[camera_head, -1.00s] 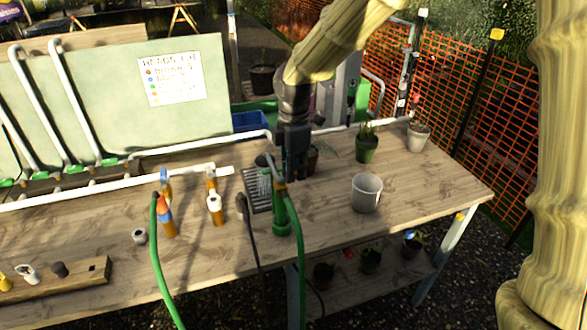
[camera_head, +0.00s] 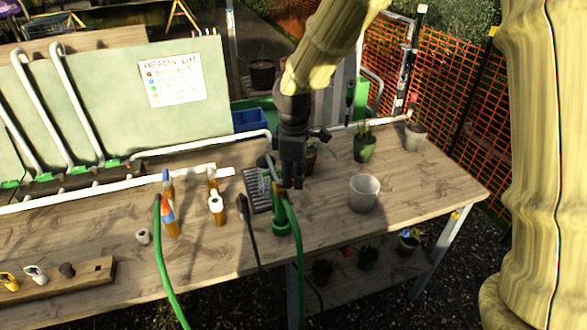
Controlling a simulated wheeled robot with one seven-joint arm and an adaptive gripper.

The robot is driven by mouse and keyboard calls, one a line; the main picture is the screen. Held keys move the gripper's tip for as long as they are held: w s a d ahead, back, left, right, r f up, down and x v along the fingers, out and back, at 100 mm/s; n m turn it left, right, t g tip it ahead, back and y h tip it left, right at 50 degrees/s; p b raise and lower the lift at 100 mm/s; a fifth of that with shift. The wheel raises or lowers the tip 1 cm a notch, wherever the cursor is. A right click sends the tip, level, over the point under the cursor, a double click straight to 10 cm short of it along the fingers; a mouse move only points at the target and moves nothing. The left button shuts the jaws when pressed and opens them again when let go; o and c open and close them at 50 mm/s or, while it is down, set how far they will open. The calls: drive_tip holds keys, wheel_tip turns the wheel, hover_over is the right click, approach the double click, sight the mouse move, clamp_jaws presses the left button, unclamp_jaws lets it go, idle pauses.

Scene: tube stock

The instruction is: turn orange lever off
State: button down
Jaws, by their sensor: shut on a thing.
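My gripper (camera_head: 289,184) points down over the middle of the bench. Its fingers are shut at the top of an upright green hose fitting (camera_head: 281,221). A small orange-yellow piece (camera_head: 279,187), which looks like the orange lever, shows at the fingertips' left side. The fingers hide much of it, so its exact angle is hard to tell. A green hose (camera_head: 299,250) runs down from the fitting over the bench's front edge.
Two orange valve posts (camera_head: 217,206) (camera_head: 170,219) stand to the left on the wooden bench (camera_head: 330,225). A dark grate (camera_head: 256,195) lies beside the fitting. A white pot (camera_head: 364,193) and potted plants (camera_head: 364,146) stand to the right. White pipes (camera_head: 100,187) cross the left side.

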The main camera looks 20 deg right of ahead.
sight(284, 195)
drive_tip(key=m+p, duration=0.1)
drive_tip(key=m, duration=0.2)
drive_tip(key=s+a+m+p, duration=0.1)
drive_tip(key=m+p, duration=0.1)
drive_tip(key=m, duration=0.1)
drive_tip(key=s+a+m+p, duration=0.1)
drive_tip(key=m, duration=0.2)
drive_tip(key=shift+a+r+m, duration=0.1)
drive_tip(key=shift+a+m, duration=0.1)
drive_tip(key=shift+m, duration=0.2)
drive_tip(key=shift+a+m+p, duration=0.35)
drive_tip(key=shift+m+p, duration=0.2)
drive_tip(key=shift+m, duration=0.65)
drive_tip(key=c, duration=1.4)
unclamp_jaws()
wheel_tip(284, 195, up, 12)
drive_tip(key=shift+f, duration=0.1)
